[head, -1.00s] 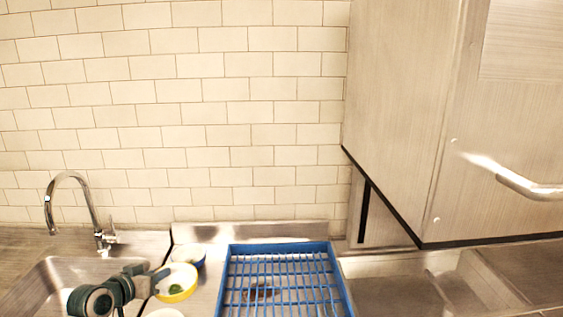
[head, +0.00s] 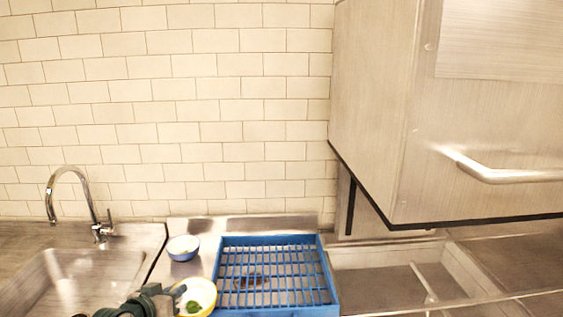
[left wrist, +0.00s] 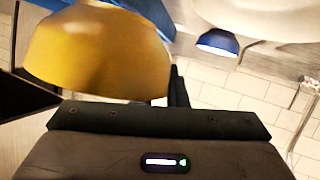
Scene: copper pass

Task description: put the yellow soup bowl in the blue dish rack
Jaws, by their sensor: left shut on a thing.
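The yellow soup bowl (head: 203,291) has a white inside with a green patch in it. It is at the bottom of the head view, by the left edge of the blue dish rack (head: 326,294). My left gripper (head: 180,298) is shut on the bowl's left side. In the left wrist view the yellow bowl (left wrist: 100,50) fills the upper left, tilted in the picture. The rack looks empty apart from a small dark patch seen through its bars. I cannot tell how high the bowl is held. My right gripper is not in view.
A small blue bowl (head: 183,248) stands on the counter behind the yellow bowl; it also shows in the left wrist view (left wrist: 218,42). A sink (head: 80,280) with a tap (head: 98,228) is at left. A large steel cabinet (head: 390,110) overhangs at right.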

